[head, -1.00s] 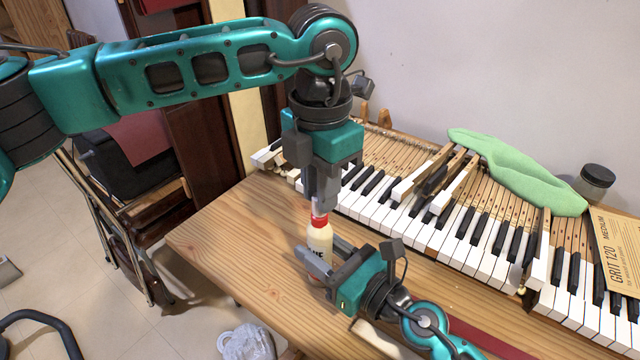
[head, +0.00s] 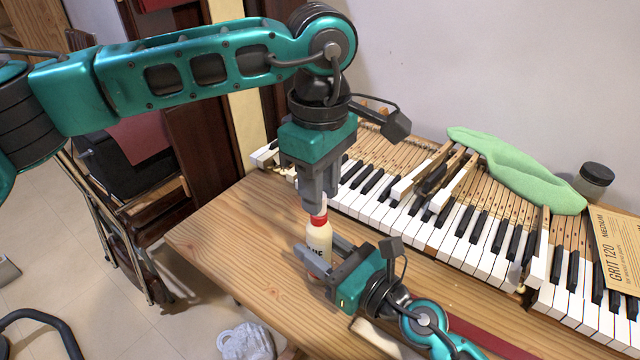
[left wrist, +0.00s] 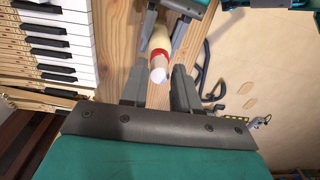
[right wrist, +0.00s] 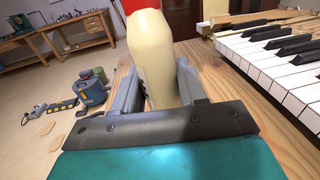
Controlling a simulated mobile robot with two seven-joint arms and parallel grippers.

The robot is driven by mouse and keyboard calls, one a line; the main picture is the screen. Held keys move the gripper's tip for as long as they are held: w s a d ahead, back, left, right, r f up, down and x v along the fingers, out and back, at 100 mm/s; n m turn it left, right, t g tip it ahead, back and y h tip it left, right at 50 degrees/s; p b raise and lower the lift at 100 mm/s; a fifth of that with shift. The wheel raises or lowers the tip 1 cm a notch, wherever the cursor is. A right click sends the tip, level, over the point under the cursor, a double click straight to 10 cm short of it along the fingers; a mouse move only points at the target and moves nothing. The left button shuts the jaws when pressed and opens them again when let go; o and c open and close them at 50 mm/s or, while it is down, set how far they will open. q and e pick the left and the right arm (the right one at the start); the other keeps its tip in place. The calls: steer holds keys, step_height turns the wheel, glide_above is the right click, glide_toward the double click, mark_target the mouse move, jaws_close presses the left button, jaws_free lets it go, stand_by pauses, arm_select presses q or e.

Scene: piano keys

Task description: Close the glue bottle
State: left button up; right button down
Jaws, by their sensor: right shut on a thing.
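The glue bottle (head: 319,243) stands upright near the table's left front, with a cream body, dark lettering, a red collar and a white tip. My right gripper (head: 325,262) is shut on its body from the side; the body also shows between the fingers in the right wrist view (right wrist: 152,60). My left gripper (head: 316,205) points down over the bottle's top. In the left wrist view its fingers (left wrist: 159,88) are apart, with the white tip (left wrist: 158,75) and red collar (left wrist: 160,56) between or just beyond them. In the head view the fingers partly hide the tip.
The wooden table (head: 215,240) is bare left of the bottle. Piano keys (head: 400,215) run behind and to the right. A green cloth (head: 515,175), a dark-lidded jar (head: 595,182) and a sandpaper sheet (head: 618,250) lie farther right.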

arm_select(q)
steer(key=o, duration=0.4)
steer(key=shift+c, duration=0.2)
step_height(320, 180, up, 12)
stand_by(0.4)
arm_select(e)
steer(key=c, duration=0.5)
jaws_free()
steer(key=shift+c, duration=0.2)
arm_select(q)
step_height(320, 180, down, 4)
steer(key=b, duration=0.4)
steer(key=shift+f, duration=0.2)
arm_select(e)
steer(key=v, duration=1.2)
steer(key=shift+a+f, duration=0.1)
steer(key=shift+f, duration=0.1)
arm_select(q)
steer(key=shift+f+b, duration=0.15)
steer(key=shift+b, duration=0.2)
arm_select(e)
steer(key=shift+s+d+r, duration=0.2)
steer(key=shift+s+d, duration=0.15)
steer(key=shift+s, duration=0.05)
